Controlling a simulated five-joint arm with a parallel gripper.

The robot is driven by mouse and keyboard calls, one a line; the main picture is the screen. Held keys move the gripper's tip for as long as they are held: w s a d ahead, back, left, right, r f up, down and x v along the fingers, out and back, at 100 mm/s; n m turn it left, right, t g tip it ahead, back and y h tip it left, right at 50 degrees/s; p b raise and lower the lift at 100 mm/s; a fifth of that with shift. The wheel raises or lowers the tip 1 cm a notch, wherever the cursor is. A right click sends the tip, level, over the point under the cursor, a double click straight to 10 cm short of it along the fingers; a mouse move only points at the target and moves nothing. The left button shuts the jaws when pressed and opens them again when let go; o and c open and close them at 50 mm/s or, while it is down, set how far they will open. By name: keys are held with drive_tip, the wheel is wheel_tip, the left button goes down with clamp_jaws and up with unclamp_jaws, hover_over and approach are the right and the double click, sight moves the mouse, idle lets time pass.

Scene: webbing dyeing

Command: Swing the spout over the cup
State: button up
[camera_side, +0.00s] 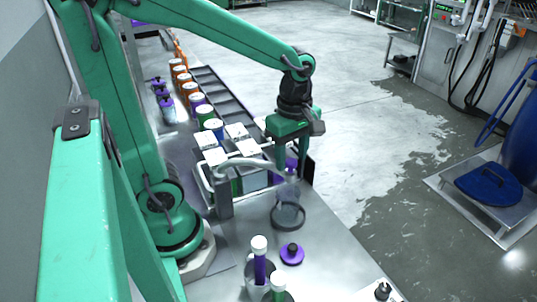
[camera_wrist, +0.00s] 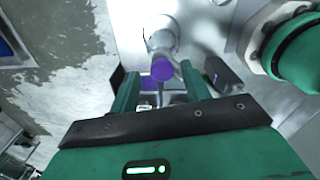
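The spout (camera_side: 245,161) is a pale bent pipe on a grey post and reaches right toward my gripper. A clear cup (camera_side: 288,216) with a dark base stands on the steel table below the pipe's right end; it also shows in the wrist view (camera_wrist: 161,35). My gripper (camera_side: 291,165) points down at the pipe's end, above the cup. In the wrist view my gripper (camera_wrist: 162,82) has its fingers wide apart, with a round purple part (camera_wrist: 162,69) showing between them. I cannot tell whether a finger touches the pipe, or whether its outlet is exactly over the cup.
White-lidded containers (camera_side: 233,137) stand in rows behind the spout, close to my gripper. A white-capped purple tube (camera_side: 259,262) and a purple lid (camera_side: 292,254) are at the front. The table right of the lid is mostly clear.

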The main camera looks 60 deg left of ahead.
drive_tip(key=shift+r, duration=0.1)
drive_tip(key=shift+r, duration=3.8)
drive_tip(key=s+m+t, duration=0.2)
drive_tip(key=m, duration=0.4)
drive_tip(key=s+m+t, duration=0.1)
drive_tip(key=s+m, duration=0.1)
drive_tip(key=m, duration=0.5)
drive_tip(key=s+m+t, duration=0.1)
drive_tip(key=m+t, duration=0.1)
drive_tip(key=m, duration=0.5)
drive_tip(key=shift+s+a+f+t, duration=0.3)
drive_tip(key=shift+s+a+f, duration=0.05)
drive_tip(key=shift+s, duration=0.05)
